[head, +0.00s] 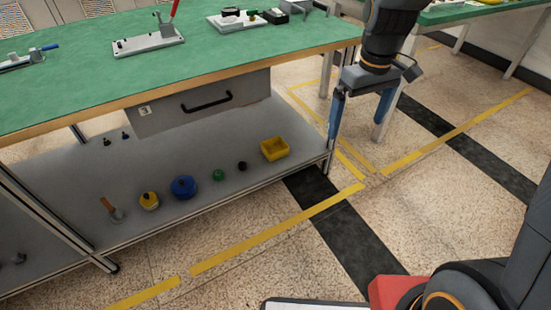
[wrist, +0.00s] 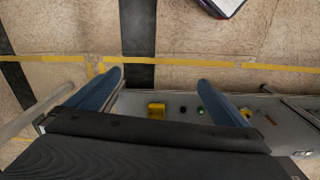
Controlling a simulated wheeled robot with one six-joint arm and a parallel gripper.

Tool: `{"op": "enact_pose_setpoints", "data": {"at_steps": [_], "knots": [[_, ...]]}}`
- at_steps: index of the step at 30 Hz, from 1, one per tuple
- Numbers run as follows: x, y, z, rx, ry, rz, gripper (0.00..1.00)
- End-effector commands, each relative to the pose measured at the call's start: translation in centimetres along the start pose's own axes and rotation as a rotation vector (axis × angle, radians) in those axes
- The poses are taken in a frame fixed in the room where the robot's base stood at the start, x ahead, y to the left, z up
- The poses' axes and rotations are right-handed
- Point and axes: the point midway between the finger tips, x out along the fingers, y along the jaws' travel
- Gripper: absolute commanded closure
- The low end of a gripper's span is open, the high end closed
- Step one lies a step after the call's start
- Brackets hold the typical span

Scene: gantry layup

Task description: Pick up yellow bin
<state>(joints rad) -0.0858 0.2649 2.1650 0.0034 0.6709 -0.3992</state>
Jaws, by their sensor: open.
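The small yellow bin (head: 275,149) sits on the grey lower shelf of the workbench, near the shelf's right end in the head view. It also shows in the wrist view (wrist: 156,109), between the two blue fingers and beyond them. My gripper (head: 359,131) is open and empty, with its blue fingers pointing down. It hangs to the right of the bench's right end, apart from the bin. In the wrist view the fingers of my gripper (wrist: 161,82) are spread wide with nothing between them.
On the lower shelf (head: 110,170), left of the bin, stand a black item (head: 242,166), a green item (head: 218,175), a blue round container (head: 183,187) and a yellow one (head: 149,201). The green benchtop (head: 200,60) and drawer (head: 200,103) overhang the shelf. A bench leg (head: 330,150) stands beside my gripper.

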Motion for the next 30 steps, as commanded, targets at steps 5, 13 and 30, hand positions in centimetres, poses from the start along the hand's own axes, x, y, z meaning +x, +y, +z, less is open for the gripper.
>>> {"op": "enact_pose_setpoints", "data": {"at_steps": [5, 13, 30], "knots": [[6.0, 1.3, -5.4, -0.131, 0.006, 0.002, 0.0], [13.4, 2.7, -12.8, -0.332, 0.015, 0.007, 0.0], [29.8, 3.7, -27.9, -0.783, 0.028, 0.018, 0.0]]}}
